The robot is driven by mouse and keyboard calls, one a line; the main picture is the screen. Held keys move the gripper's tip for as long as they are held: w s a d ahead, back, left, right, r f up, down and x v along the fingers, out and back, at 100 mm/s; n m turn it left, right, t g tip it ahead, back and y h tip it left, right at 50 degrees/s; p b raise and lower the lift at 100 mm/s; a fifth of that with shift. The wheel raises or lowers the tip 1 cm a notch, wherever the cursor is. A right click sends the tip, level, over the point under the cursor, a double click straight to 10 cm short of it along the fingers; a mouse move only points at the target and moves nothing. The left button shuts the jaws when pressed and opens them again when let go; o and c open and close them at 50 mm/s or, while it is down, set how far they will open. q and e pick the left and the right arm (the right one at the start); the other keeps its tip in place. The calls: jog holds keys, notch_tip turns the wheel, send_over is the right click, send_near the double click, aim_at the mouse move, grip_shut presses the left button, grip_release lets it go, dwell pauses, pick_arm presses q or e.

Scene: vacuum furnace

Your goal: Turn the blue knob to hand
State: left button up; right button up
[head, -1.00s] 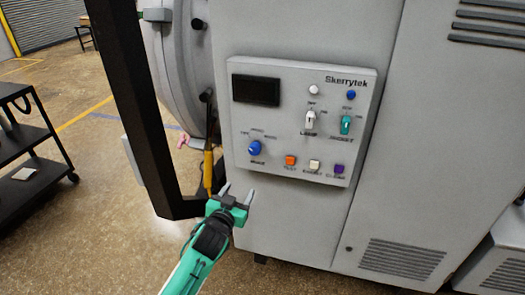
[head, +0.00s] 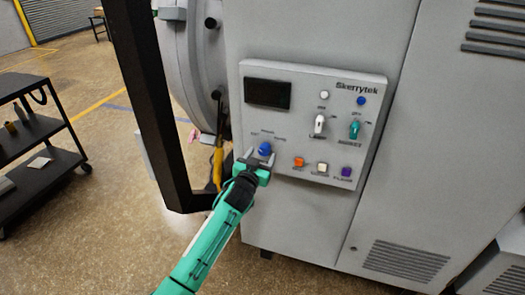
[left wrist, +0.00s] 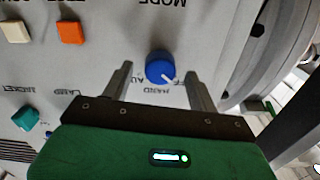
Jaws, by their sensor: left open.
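The blue knob (head: 265,149) sits at the lower left of the control panel. In the left wrist view, which shows the panel upside down, the blue knob (left wrist: 159,62) has a white pointer mark towards the lower right, on the side of the partly hidden label that seems to read OFF. The HAND label is below the knob there. My left gripper (head: 257,158) is open at the knob; in the left wrist view its fingers (left wrist: 158,72) stand on either side of the knob with gaps. Contact is not visible. My right gripper is not in view.
The control panel (head: 310,190) also has an orange button (head: 299,162), a white button (head: 322,168), a purple button (head: 346,172), a white switch (head: 319,124) and a teal switch (head: 354,129). A dark post (head: 160,110) stands left of my arm. A black cart (head: 45,130) is farther left.

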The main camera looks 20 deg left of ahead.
pick_arm(q)
jog(key=shift+w, duration=1.05)
jog(key=shift+c, duration=0.5)
jog(key=c, duration=0.9)
jog(key=shift+m, duration=0.4)
jog(key=m, duration=0.8)
jog(key=shift+m, duration=0.5)
